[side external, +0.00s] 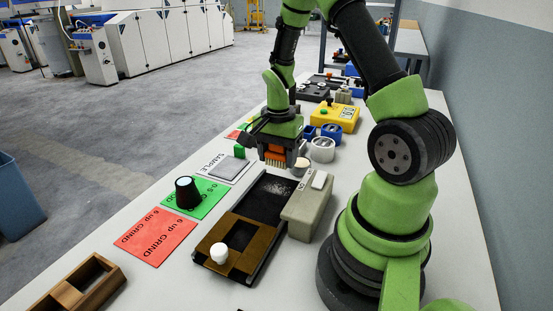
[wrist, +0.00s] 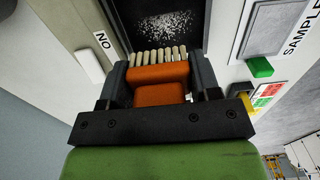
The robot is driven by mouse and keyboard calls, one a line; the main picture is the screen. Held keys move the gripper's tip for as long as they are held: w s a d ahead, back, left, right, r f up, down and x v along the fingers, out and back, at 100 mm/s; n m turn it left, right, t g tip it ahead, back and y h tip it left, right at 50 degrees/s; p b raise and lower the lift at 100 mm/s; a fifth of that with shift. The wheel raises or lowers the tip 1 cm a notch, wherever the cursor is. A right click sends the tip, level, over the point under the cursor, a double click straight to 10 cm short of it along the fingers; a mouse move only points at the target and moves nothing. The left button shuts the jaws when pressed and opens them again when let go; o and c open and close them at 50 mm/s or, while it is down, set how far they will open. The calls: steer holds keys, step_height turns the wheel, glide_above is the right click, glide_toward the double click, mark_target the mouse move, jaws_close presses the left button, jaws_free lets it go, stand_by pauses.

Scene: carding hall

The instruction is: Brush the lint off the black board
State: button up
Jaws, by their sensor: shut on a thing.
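The black board (side external: 260,208) lies on the table with a brown frame with a white knob over its near part. White lint (side external: 278,189) is scattered on its far part. The lint also shows as a speckled patch in the wrist view (wrist: 165,24), on the dark board (wrist: 125,12). My gripper (wrist: 158,80) is shut on an orange brush (wrist: 158,76) with pale bristles pointing toward the board. In the side view my gripper (side external: 275,157) holds the brush (side external: 274,154) at the board's far end. I cannot tell whether the bristles touch it.
A grey-beige box (side external: 307,210) with a white switch stands close against the board's right side. A black knob (side external: 187,193) stands on a green card at left, beside a red card (side external: 156,237). A wooden tray (side external: 75,289) is at the near left. Round containers (side external: 322,149) stand beyond.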

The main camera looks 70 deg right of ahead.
mark_target(278, 182)
steer(key=shift+s+a+f, duration=0.1)
steer(key=shift+s+a, duration=0.1)
steer(key=shift+a, duration=0.15)
steer(key=shift+f, duration=3.85)
steer(key=shift+d+r, duration=0.1)
steer(key=shift+d, duration=1.8)
steer(key=shift+c, duration=0.7)
steer(key=shift+w+d, duration=0.15)
steer(key=shift+w, duration=0.05)
steer(key=shift+w+a+f, duration=0.2)
steer(key=shift+w+f, duration=0.05)
steer(key=shift+w, duration=0.05)
steer(key=shift+a+r, duration=0.15)
steer(key=shift+a, duration=0.65)
steer(key=shift+a+r, duration=0.15)
steer(key=shift+a, duration=0.6)
steer(key=shift+w+a, duration=0.3)
steer(key=shift+w, duration=0.1)
steer(key=shift+d+r, duration=0.15)
steer(key=shift+d, duration=1.3)
steer(key=shift+d+f, duration=0.35)
steer(key=shift+d, duration=0.25)
step_height(278, 182, up, 8)
